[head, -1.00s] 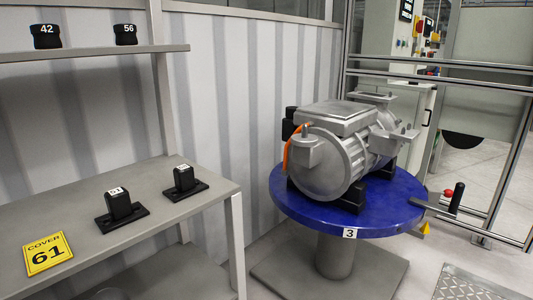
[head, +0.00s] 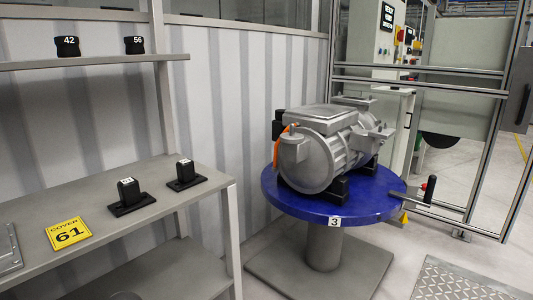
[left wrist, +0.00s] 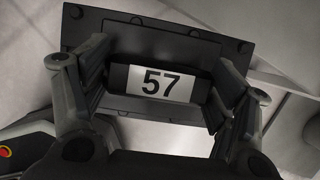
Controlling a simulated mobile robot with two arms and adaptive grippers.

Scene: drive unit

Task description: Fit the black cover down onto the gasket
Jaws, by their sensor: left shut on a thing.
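In the left wrist view, the black cover (left wrist: 158,30) is a dark rectangular plate with screws near its edges. It has a raised block with a white label "57" (left wrist: 163,83). My left gripper (left wrist: 158,92) is shut on this block, one finger on each side. Neither gripper shows in the head view. The grey drive unit (head: 318,155) stands on a round blue table (head: 375,212), with a flat rectangular box (head: 323,114) on top. I cannot make out the gasket clearly there. My right gripper is not in view.
A grey bench (head: 150,220) at left holds a yellow "COVER 61" sign (head: 68,233), two black blocks on flat bases (head: 130,200) (head: 186,175) and a grey plate (head: 8,248) at the edge. A shelf (head: 100,61) is above. Floor between bench and table shows free room.

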